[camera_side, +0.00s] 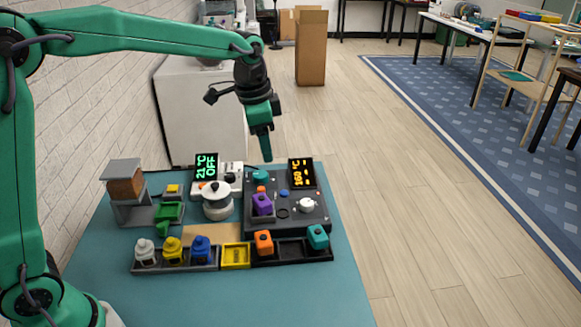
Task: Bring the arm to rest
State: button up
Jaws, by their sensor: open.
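My arm reaches in from the left, and my gripper (264,156) hangs pointing down, in the air above the back of the teal worktable (250,301). Its green fingers overlap from this side, so the gap between them is hard to see. The jaws are open and nothing shows between them. Below and in front of it are the dark station (319,219) with a purple block (262,204) and a white knob, and a white pot (217,203). It appears apart from all of these.
A display reads 21°C OFF (206,167); another reads 160°C (301,173). A front tray (292,252) holds orange and teal blocks; white, yellow and blue pieces stand left. A grey stand with a brown block (125,185) is at the back left. The table's front is clear.

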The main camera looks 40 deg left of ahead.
jog(key=s+a+n+t, duration=0.1)
jog(key=s+n, duration=0.3)
jog(key=s, duration=0.8)
jog(key=s+a+r+n+t, duration=0.1)
jog(key=s+a+n, duration=0.3)
jog(key=s, duration=0.8)
jog(key=shift+s+a+t, duration=0.3)
jog(key=shift+s+t, duration=0.05)
jog(key=shift+t, duration=0.45)
